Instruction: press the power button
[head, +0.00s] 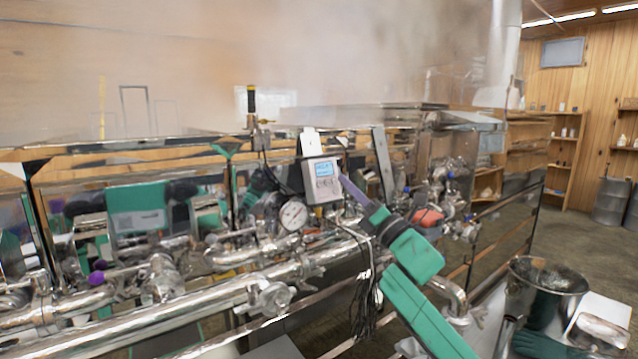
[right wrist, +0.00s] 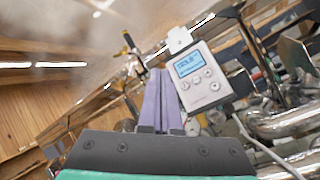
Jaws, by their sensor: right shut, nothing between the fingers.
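A small white control box (head: 323,181) with a lit blue screen is mounted above the pipes, near the middle of the head view. It also shows in the right wrist view (right wrist: 200,77), with several round buttons (right wrist: 207,73) below and beside its screen. I cannot tell which one is the power button. My right gripper (head: 346,182) has its purple fingers closed together and empty. Its tips are beside the box's right edge in the head view; the fingers (right wrist: 160,75) appear just left of the box in the wrist view. I cannot tell whether they touch it. My left gripper is not in view.
A round dial gauge (head: 293,215) sits left of and below the box. Shiny pipes and valves (head: 265,297) run along the evaporator's front. Cables hang below the box. A metal pot (head: 547,285) stands at the lower right. Steam blurs the background.

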